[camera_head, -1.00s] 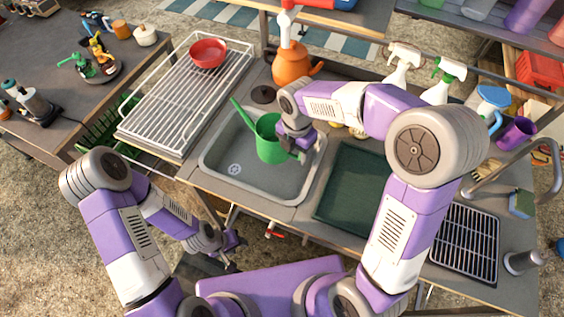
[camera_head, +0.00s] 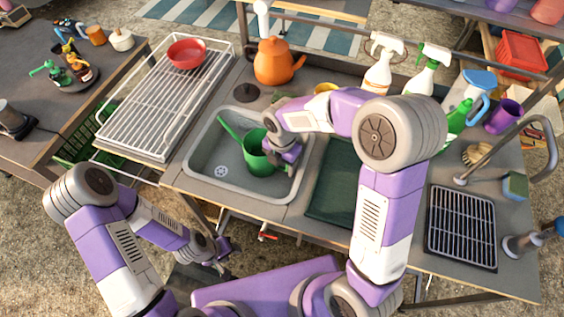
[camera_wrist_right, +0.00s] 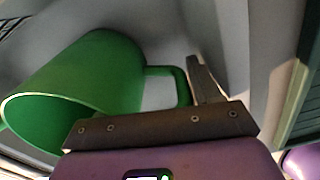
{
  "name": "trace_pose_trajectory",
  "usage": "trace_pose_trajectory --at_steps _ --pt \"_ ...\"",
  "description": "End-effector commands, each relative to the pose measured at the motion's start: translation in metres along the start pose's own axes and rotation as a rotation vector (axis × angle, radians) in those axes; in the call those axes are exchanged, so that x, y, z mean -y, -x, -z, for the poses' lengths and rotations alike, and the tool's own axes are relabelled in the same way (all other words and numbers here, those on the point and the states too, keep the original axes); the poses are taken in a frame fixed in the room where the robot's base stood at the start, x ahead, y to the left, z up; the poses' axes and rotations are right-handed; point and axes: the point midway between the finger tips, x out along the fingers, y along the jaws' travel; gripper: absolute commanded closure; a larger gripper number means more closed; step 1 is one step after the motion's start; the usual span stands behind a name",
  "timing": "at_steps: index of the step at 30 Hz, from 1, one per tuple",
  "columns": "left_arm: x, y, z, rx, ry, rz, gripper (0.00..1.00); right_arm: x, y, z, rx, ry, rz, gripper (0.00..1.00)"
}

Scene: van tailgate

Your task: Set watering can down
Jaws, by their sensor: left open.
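The green watering can (camera_head: 256,161) is inside the sink basin (camera_head: 206,185), its spout (camera_head: 229,127) pointing up and left. I cannot tell whether its base touches the basin floor. My right gripper (camera_head: 280,158) is at the can's right side, shut on its handle. In the right wrist view the can (camera_wrist_right: 95,75) lies left of the one visible finger of my right gripper (camera_wrist_right: 195,85), with the handle (camera_wrist_right: 181,87) against that finger. The other finger is hidden. My left gripper (camera_head: 222,247) is open and empty, low in front of the counter.
An orange kettle (camera_head: 275,63) stands behind the sink, and a dark round disc (camera_head: 247,92) lies near its rim. A wire rack (camera_head: 150,118) with a red bowl (camera_head: 187,52) is at left. A dark green panel (camera_head: 335,185) adjoins the sink at right. Spray bottles (camera_head: 380,70) stand behind.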

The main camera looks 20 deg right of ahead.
Motion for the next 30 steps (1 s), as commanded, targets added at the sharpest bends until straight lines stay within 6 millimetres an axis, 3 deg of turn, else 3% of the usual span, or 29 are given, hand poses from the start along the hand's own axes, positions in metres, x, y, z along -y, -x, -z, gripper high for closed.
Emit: trace_pose_trajectory --at_steps 11,21,30 --pt "-0.001 0.003 0.000 0.000 0.000 0.000 0.57 0.000 0.005 0.000 0.001 0.000 0.000 0.30" --pt "-0.009 0.023 -0.001 0.000 0.000 0.000 0.57 0.000 0.060 -0.001 0.001 -0.001 -0.002 0.30" --pt "-0.011 0.029 -0.001 0.000 0.000 0.000 0.57 0.000 0.080 0.000 0.000 -0.001 0.001 0.30"
